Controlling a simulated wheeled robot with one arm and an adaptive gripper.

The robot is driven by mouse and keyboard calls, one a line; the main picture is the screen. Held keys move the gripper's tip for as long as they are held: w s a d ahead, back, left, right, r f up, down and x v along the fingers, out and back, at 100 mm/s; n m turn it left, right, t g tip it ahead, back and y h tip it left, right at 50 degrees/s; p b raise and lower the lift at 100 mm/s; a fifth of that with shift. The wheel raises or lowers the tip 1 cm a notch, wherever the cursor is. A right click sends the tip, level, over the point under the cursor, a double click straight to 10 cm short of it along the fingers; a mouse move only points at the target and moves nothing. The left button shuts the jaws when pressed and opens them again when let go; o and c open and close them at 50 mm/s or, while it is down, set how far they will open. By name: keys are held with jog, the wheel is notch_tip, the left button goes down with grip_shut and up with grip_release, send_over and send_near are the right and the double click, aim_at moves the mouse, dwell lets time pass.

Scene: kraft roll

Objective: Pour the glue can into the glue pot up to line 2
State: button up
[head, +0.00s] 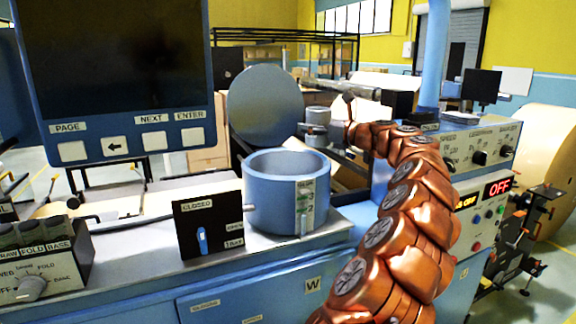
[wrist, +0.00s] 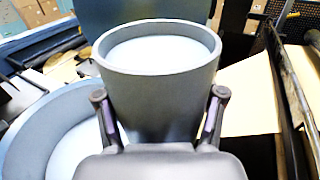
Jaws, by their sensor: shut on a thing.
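The glue pot (head: 262,205) is a blue open-topped cylinder on the machine's bench in the head view. My gripper (wrist: 160,105) is shut around the can. In the head view the can (head: 318,117) shows small behind the pot's right rim. The pot (wrist: 22,118) is left of the can in the wrist view, with a pale surface inside.
A round blue-grey lid (head: 265,103) stands open behind the pot. A black CLOSED/OPEN panel (head: 208,228) is at its front left. A large screen (head: 115,60) rises at left. A control box (head: 480,145) and blue post (head: 432,55) stand right.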

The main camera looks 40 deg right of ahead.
jog(key=shift+s+a, duration=0.1)
jog(key=shift+s, duration=0.05)
jog(key=shift+a+f+n, duration=0.3)
jog(key=shift+a+n, duration=0.05)
jog(key=shift+n, duration=0.55)
jog(key=shift+s+a+r+n, duration=0.1)
jog(key=shift+a+r+n, duration=0.15)
jog(key=shift+n, duration=0.3)
jog(key=shift+a+r+n, duration=0.15)
jog(key=shift+a+n, duration=0.15)
jog(key=shift+n, duration=0.25)
jog(key=shift+a+f+n, duration=0.35)
jog(key=shift+a+n, duration=0.15)
jog(key=shift+n, duration=0.3)
dwell(0.8)
jog(key=shift+s+a+r+n, duration=0.1)
jog(key=shift+a+r+n, duration=0.35)
jog(key=shift+n, duration=0.35)
dwell(0.5)
jog(key=shift+a+f+n, duration=0.2)
jog(key=shift+f+n, duration=0.15)
jog(key=shift+n, duration=0.55)
dwell(0.5)
jog(key=shift+r+n, duration=0.45)
jog(key=shift+n, duration=0.45)
dwell(0.5)
jog(key=shift+f, duration=0.1)
